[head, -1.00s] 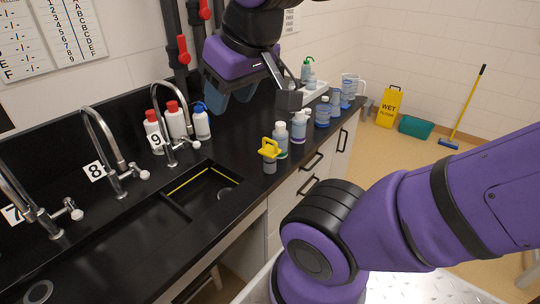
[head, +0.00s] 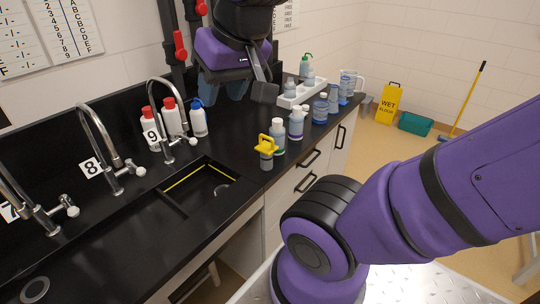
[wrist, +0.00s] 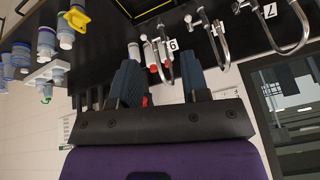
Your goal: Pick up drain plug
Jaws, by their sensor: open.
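The drain plug (head: 267,158), a grey cylinder with a yellow loop handle, stands upright on the black counter near its front edge, right of the sink basin. In the wrist view its yellow handle (wrist: 75,18) shows at the upper left. My gripper (head: 225,92) is open and empty, above the back of the counter, behind and left of the plug and well apart from it. In the wrist view my gripper's two blue-grey fingers (wrist: 160,82) stand wide apart with nothing held.
Several bottles, one a white bottle (head: 296,124), stand right of the plug, the nearest close beside it. A white tray (head: 301,97) lies behind them. Red-capped bottles (head: 172,117) and curved taps (head: 161,108) line the back. The sink (head: 203,192) opens left of the plug.

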